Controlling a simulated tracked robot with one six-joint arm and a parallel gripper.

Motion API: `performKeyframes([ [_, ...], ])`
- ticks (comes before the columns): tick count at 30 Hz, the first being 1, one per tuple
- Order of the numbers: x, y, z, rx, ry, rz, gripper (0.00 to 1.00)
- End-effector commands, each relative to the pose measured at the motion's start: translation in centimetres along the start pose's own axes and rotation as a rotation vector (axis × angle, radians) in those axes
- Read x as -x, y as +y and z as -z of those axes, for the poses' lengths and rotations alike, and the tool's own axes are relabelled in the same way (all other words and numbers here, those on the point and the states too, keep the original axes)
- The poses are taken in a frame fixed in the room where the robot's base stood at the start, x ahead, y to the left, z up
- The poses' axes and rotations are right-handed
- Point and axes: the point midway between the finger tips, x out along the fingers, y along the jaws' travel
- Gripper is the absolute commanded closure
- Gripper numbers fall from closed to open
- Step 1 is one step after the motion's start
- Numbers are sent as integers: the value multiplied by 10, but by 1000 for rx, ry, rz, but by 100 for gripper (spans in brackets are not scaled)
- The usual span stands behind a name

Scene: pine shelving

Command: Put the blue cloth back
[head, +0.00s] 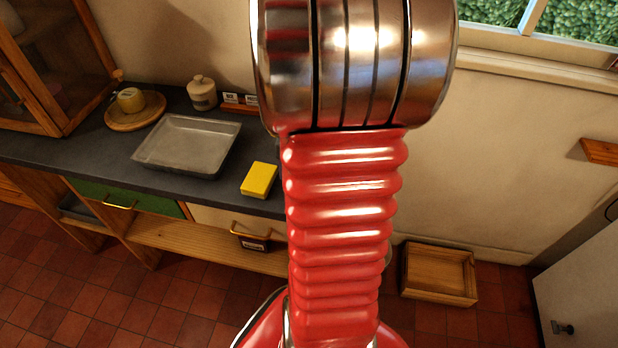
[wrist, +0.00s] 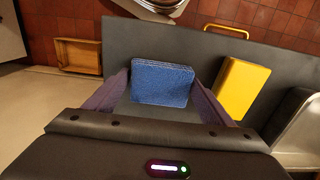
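The blue cloth (wrist: 162,84) shows in the wrist view as a folded, thick rectangle between the two fingers of my gripper (wrist: 162,80). A fingertip meets it at its left and right edges, so my gripper looks shut on it. The dark worktop (wrist: 130,38) lies behind and below it; whether the cloth still touches the worktop is unclear. In the head view my red arm hides the gripper and the cloth.
A yellow sponge-like block (head: 259,180) lies on the worktop close to the cloth, with a metal tray (head: 188,146) beyond it. A wooden crate (head: 438,274) sits on the floor.

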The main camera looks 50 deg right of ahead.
Motion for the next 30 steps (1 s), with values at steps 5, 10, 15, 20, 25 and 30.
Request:
performKeyframes([
  [5, 0, 0, 0, 0, 0, 0, 11],
  [10, 0, 0, 0, 1, 0, 0, 8],
  [15, 1, 0, 0, 1, 0, 0, 8],
  [20, 11, -1, 1, 1, 3, 1, 8],
  [25, 34, -1, 1, 1, 5, 1, 8],
  [30, 64, -1, 1, 1, 3, 1, 8],
])
